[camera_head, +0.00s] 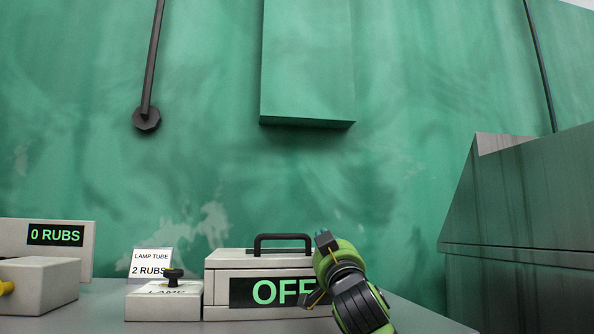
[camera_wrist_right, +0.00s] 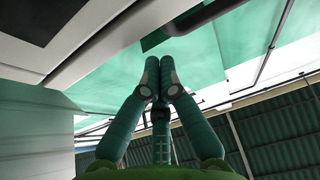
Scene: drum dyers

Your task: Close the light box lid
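The light box (camera_head: 220,287) is a pale box on the bench with a dark panel reading a green "OFF", its last letter partly hidden. Its lid (camera_head: 225,259) lies flat on top, with a seam below it, and carries a black handle (camera_head: 283,238). I cannot tell whether a small gap is left at the seam. My right gripper (camera_head: 326,242) is at the box's right front corner and covers part of it. In the right wrist view its fingers (camera_wrist_right: 163,72) are together with nothing seen between them. My left gripper is not in view.
Left of the box are a small lamp block (camera_head: 163,303) with a black knob, a "LAMP TUBE 2 RUBS" sign (camera_head: 151,263), and a "0 RUBS" unit (camera_head: 17,236). A large dark green machine (camera_head: 520,230) stands at the right. A green box (camera_head: 307,65) hangs on the wall above.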

